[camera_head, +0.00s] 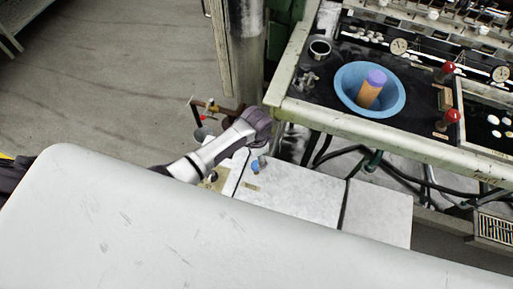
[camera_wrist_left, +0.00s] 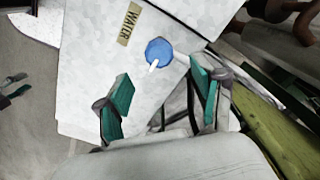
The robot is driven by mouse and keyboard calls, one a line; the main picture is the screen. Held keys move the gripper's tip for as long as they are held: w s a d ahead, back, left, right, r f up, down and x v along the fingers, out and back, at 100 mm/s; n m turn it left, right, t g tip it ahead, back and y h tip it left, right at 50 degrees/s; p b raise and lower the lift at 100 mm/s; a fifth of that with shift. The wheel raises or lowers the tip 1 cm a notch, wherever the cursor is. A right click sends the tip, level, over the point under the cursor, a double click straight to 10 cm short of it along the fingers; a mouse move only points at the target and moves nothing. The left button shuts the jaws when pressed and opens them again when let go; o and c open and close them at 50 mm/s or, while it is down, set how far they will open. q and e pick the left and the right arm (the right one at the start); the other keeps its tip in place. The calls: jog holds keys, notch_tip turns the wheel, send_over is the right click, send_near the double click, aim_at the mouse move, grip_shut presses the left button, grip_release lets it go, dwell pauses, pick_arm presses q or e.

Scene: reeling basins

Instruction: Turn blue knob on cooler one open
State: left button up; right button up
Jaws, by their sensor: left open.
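The blue knob (camera_head: 255,167) sits on the white top of a cooler (camera_head: 300,193) below the basin bench. In the left wrist view, the blue knob (camera_wrist_left: 158,52) has a white pointer and lies near a tan WATER label (camera_wrist_left: 130,24) on the white cooler panel (camera_wrist_left: 85,85). My left gripper (camera_wrist_left: 160,92) is open, with its green-padded fingers apart and nothing between them. The knob appears beyond the fingertips, between their lines. In the head view my left arm reaches over the cooler, and its fingers are hard to make out. My right gripper is not in view.
A bench (camera_head: 437,153) holds a blue basin (camera_head: 350,102) with an orange and purple cylinder, plus gauges and red knobs. Dark hoses (camera_head: 400,172) hang under it. A metal post (camera_head: 246,50) stands left of the bench. The floor (camera_head: 110,75) at left is clear.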

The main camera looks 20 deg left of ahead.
aim_at(256, 164)
pick_arm(q)
notch_tip(256, 164, up, 6)
jog(key=shift+f, duration=0.1)
dwell(0.6)
